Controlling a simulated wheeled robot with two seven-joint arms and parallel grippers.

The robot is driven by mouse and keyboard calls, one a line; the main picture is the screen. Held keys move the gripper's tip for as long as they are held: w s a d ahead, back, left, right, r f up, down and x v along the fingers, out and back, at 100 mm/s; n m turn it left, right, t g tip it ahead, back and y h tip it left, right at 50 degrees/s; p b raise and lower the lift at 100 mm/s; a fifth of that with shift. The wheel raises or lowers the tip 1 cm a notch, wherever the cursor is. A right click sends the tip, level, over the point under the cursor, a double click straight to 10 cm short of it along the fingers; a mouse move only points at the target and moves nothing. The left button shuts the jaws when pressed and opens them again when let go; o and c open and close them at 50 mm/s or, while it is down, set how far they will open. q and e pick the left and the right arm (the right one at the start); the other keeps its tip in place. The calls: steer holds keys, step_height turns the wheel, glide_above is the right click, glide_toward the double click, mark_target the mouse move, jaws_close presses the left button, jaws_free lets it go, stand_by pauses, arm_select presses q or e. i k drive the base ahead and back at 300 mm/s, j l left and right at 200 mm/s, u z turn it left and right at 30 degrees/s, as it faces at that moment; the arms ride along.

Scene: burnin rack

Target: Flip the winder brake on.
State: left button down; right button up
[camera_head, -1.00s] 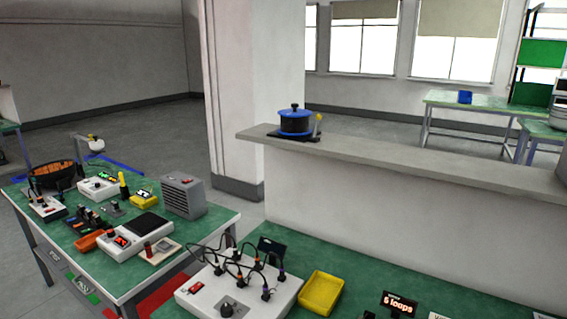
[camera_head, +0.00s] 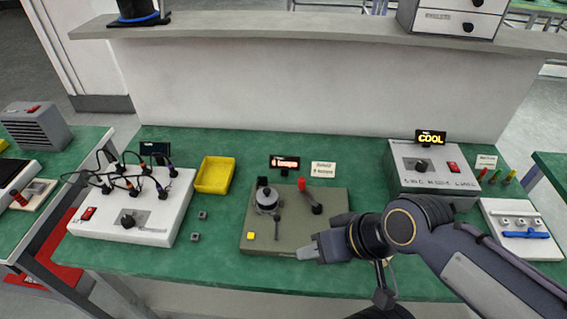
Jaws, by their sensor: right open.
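The winder (camera_head: 262,243) is an olive-grey box on the green bench in the middle of the view. On its top are a round grey spool (camera_head: 267,198), a red-tipped lever (camera_head: 304,186) on a dark pivot, a thin dark lever (camera_head: 277,222) with a round tip, and a yellow button (camera_head: 250,236). I cannot tell which part is the brake. My right gripper (camera_head: 309,247) comes in from the right. It is open over the winder's front right corner, apart from the levers as far as I can see. My left gripper is not in view.
A lit display (camera_head: 284,162) and a paper label (camera_head: 323,169) stand behind the winder. A yellow bin (camera_head: 214,175) and a white cabled box (camera_head: 120,222) lie left. A grey box (camera_head: 432,175) with a COOL display stands right. A ledge (camera_head: 290,31) runs behind.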

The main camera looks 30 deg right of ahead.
mark_target(276, 218)
steer(key=l+z, duration=0.1)
steer(key=z, duration=0.3)
steer(key=l+z, duration=0.15)
steer(key=z, duration=0.2)
steer(key=l+z, duration=0.15)
steer(key=z, duration=0.25)
steer(key=l+z, duration=0.15)
steer(key=z, duration=0.2)
